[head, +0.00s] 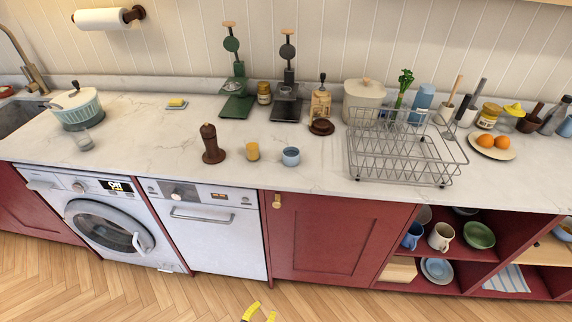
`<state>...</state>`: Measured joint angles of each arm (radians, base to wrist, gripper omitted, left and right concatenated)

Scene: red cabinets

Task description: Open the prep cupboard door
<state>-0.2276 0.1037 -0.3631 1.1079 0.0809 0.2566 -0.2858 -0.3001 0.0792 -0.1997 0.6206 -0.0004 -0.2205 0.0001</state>
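The cupboard door (325,238) is a red panelled door under the counter, between the white dishwasher and the open shelves. It looks closed, flush with the cabinet front. Its small brass handle (277,201) is at the upper left corner. My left gripper (261,314) shows only as two yellow fingertips at the bottom edge. The tips are apart with nothing between them, so it looks open. It is well below the handle in the picture and not touching the door. My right gripper is not in view.
A white dishwasher (215,235) and a washing machine (108,228) stand left of the door. Open shelves (508,238) with mugs and plates are to the right. A wire dish rack (400,155) and several small items stand on the marble counter (240,180). The wooden floor (190,297) in front is clear.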

